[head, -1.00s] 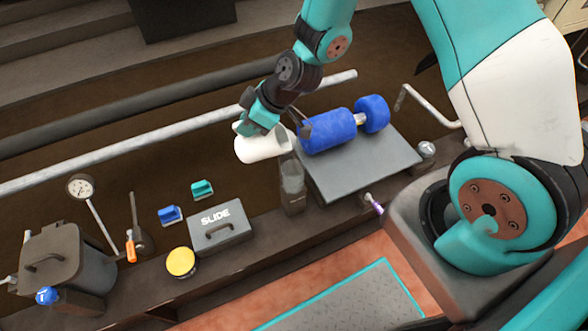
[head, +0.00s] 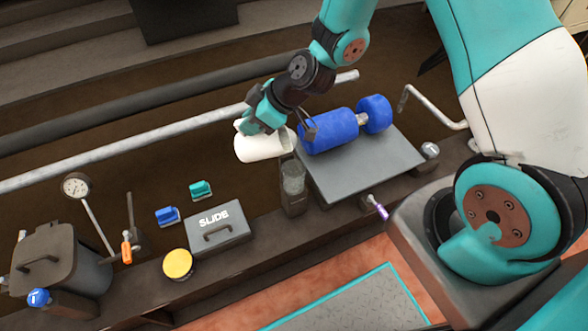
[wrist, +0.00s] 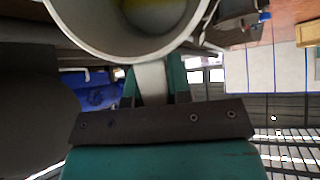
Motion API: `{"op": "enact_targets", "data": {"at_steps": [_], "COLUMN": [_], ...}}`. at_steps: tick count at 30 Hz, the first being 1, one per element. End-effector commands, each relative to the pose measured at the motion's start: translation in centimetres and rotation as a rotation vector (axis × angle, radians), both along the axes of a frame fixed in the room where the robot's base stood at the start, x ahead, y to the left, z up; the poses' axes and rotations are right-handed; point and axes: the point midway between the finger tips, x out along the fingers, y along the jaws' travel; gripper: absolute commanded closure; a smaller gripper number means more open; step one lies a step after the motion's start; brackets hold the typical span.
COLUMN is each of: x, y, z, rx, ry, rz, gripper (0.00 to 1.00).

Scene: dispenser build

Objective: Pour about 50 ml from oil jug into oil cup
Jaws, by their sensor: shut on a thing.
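The white oil jug (head: 258,146) is held in the air, tipped far over on its side with its mouth toward the right. My gripper (head: 262,120) is shut on the jug. The clear oil cup (head: 293,180) stands upright on a dark block just below and right of the jug's mouth. In the wrist view the jug's pale rim (wrist: 190,38) is at the top, with yellow oil (wrist: 155,14) inside. My gripper (wrist: 155,85) also shows there, around the jug's handle. I cannot make out a stream or the level in the cup.
A grey plate (head: 365,175) with a blue roller (head: 330,131) lies right of the cup. The SLIDE box (head: 218,228), a yellow-lidded tin (head: 178,264), two small blocks and a lidded bin (head: 62,255) stand left. A pale rail (head: 120,154) runs behind.

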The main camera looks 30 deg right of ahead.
Motion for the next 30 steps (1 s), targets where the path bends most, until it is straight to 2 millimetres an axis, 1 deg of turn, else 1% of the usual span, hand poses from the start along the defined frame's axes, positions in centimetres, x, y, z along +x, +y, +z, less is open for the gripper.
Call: {"op": "enact_targets", "data": {"at_steps": [14, 30], "x": [-0.21, -0.19], "y": [0.23, 0.57], "z": [-0.26, -0.07], "rx": [0.048, 0.074], "ry": [-0.028, -0.045], "rz": [0.009, 0.016], "gripper": [1.00, 1.00]}}
